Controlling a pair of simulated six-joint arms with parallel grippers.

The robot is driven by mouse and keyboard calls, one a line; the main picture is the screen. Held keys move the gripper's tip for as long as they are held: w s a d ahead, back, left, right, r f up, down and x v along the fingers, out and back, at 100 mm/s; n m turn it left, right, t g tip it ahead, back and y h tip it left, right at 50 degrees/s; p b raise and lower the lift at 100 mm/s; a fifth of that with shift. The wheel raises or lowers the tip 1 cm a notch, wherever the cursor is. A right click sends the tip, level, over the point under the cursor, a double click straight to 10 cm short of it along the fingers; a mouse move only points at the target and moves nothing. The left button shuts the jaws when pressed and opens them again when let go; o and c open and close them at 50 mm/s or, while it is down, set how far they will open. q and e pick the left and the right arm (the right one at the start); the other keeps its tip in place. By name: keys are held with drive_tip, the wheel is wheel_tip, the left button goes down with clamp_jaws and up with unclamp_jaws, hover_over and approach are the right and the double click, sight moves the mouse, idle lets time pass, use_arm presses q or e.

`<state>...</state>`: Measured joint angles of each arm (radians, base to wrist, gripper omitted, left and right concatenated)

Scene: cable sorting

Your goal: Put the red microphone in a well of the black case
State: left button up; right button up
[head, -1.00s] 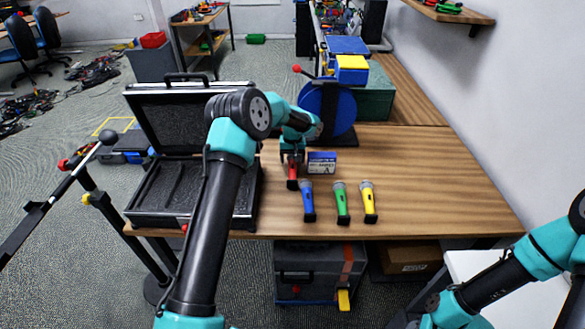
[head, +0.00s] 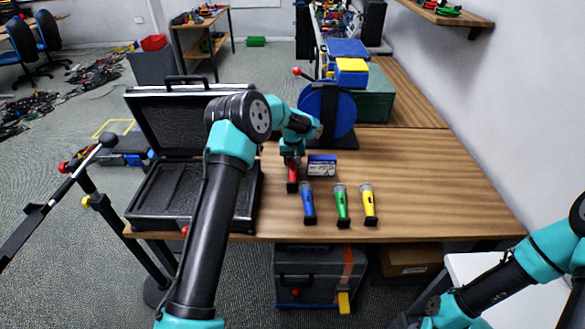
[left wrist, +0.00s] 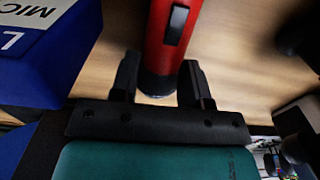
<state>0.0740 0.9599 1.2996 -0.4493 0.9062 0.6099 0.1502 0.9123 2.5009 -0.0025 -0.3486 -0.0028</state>
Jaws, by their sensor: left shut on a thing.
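The red microphone (head: 292,183) is at the left end of a row of microphones on the wooden table. My left gripper (head: 291,162) is over its upper part and shut on it. In the left wrist view the red microphone (left wrist: 172,40) runs between the two black fingers of my left gripper (left wrist: 161,82); its dark switch shows. I cannot tell whether it still touches the table. The black case (head: 150,225) lies open at the left, its lid upright; my left arm hides part of its right side. My right arm shows at the right, but not its gripper.
A blue-and-white box (head: 322,165) is close beside the gripper. A blue cable reel (head: 328,110) stands behind. The table's right side is clear.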

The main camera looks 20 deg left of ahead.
use_arm(q)
wheel_tip(320, 180, up, 10)
idle(0.6)
idle(0.4)
drive_tip(key=s+d+r+m, duration=0.1)
drive_tip(key=s+d+m, duration=0.7)
drive_tip(key=s+d, duration=0.5)
drive_tip(key=shift+s+r, duration=0.2)
drive_tip(key=shift+s, duration=1.05)
